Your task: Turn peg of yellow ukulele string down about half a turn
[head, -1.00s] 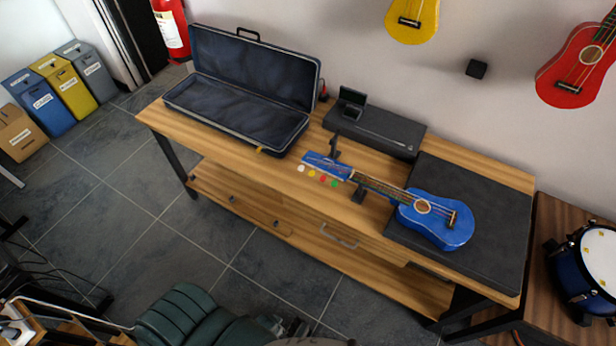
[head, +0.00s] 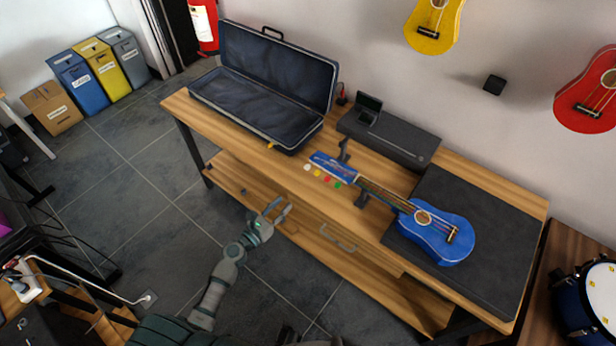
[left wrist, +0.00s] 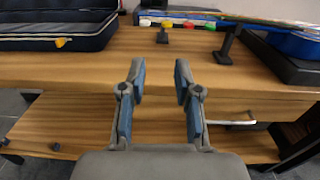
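A blue ukulele (head: 436,229) lies with its body on a black mat and its neck pointing left along the workbench. Its blue headstock (head: 333,167) has coloured pegs along the front side: white, yellow (head: 317,173), red and green. The yellow peg also shows in the left wrist view (left wrist: 163,27), between the white and red ones. My left gripper (head: 277,210) is open and empty, in front of the bench and lower than its top, apart from the pegs. In the left wrist view its two fingers (left wrist: 159,82) point toward the bench edge. My right gripper is not in view.
An open dark case (head: 256,109) stands on the bench's left part. A black flat box (head: 392,136) lies behind the headstock. Dark supports (head: 361,198) stand at the neck. A drawer handle (head: 338,239) sticks out below the bench top. Floor in front is clear.

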